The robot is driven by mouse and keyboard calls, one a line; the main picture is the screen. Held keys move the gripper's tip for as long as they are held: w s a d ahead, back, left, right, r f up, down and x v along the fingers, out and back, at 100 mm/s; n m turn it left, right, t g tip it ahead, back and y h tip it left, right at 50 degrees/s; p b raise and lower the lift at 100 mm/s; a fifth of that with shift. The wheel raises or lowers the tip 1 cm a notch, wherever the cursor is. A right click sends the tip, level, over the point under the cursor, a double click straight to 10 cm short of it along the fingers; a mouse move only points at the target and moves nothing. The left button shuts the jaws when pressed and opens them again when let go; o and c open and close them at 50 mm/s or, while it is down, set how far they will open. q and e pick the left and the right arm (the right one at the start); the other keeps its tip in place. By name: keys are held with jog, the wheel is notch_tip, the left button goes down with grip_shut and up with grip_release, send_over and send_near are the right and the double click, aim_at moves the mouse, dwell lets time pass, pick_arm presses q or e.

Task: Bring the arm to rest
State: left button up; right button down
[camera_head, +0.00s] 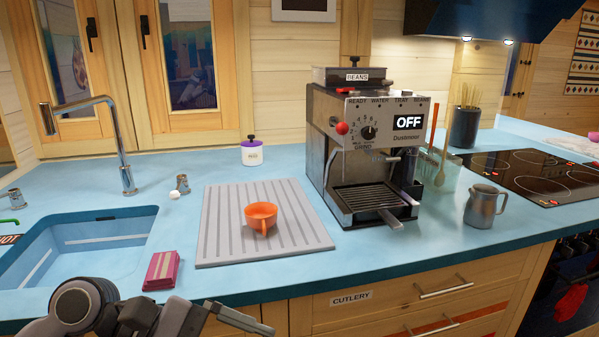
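My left arm (88,303) comes in at the bottom left, low in front of the counter's front edge. My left gripper (238,319) points to the right beside the cutlery drawer front, partly cut off by the bottom of the picture. Its finger gap does not show clearly, and I see nothing held in it. My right gripper is not in view.
An orange cup (260,214) stands on the grey ribbed mat (222,247). A pink packet (161,271) lies near the front edge, right of the sink (84,229). A coffee machine (335,160) reading OFF and a metal jug (484,206) stand farther right.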

pick_arm(q)
jog(key=w+a+f+n+t+h, duration=0.1)
jog(key=w+a+n+t, duration=0.15)
jog(key=n+t, duration=1.05)
jog(key=w+a+f+n+t+h, duration=0.1)
jog(key=w+a+n+t, duration=0.3)
jog(key=n, duration=1.7)
jog(key=s+a+f+n+y+p, duration=0.1)
jog(key=s+a+f+n+y, duration=0.1)
jog(key=f+n+y, duration=0.45)
jog(key=s+a+f+n+y, duration=0.15)
jog(key=f+n+y, duration=0.25)
jog(key=f+n, duration=0.55)
jog(key=s+a+f+n+g+y, duration=0.2)
jog(key=s+f+n+g, duration=0.3)
jog(key=s+f+n, duration=0.4)
jog(key=shift+s+a+f+n+y+p, duration=0.25)
jog(key=shift+a+f+n+y+p, duration=0.15)
jog(key=shift+f, duration=0.55)
